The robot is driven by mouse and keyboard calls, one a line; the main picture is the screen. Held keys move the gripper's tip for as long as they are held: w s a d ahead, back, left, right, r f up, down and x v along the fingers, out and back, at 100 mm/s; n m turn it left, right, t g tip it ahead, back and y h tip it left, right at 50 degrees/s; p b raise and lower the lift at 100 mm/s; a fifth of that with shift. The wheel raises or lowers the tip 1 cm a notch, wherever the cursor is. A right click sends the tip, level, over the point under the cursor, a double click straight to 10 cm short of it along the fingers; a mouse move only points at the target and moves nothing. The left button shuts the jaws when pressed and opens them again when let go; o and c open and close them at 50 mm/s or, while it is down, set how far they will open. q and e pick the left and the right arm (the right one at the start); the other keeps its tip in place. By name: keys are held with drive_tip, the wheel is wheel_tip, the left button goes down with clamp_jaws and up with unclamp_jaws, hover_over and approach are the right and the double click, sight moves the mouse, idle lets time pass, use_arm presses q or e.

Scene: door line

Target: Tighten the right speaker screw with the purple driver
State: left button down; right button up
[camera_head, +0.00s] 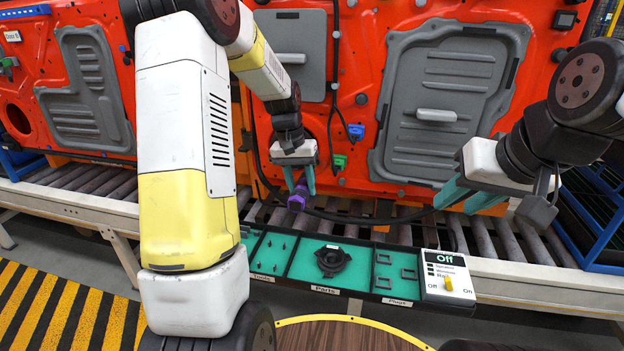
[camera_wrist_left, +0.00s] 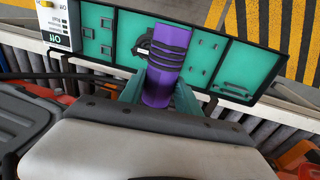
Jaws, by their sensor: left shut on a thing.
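My left gripper (camera_head: 301,182) hangs in front of the red door panel, above the rollers. It is shut on the purple driver (camera_head: 298,197), which shows below its fingers. In the left wrist view the purple driver (camera_wrist_left: 166,65) stands between the two teal fingers. My right gripper (camera_head: 468,200) is at the right, with its teal fingers apart and nothing seen between them. A black round speaker (camera_head: 332,260) lies in the middle section of the tray (camera_head: 300,284). I cannot make out the right speaker screw.
The red door panels (camera_head: 360,60) hang behind the roller conveyor (camera_head: 500,240). A control box (camera_head: 447,279) reading "Off" stands at the tray's right end. A dark cable and blue and green connectors hang near my left gripper.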

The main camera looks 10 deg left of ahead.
sight(296, 194)
use_arm(q)
drive_tip(key=shift+w+r, duration=0.2)
drive_tip(key=shift+w, duration=0.75)
idle(1.2)
drive_tip(key=shift+s+a+f, duration=0.1)
drive_tip(key=shift+s+f, duration=0.05)
drive_tip(key=shift+s, duration=3.5)
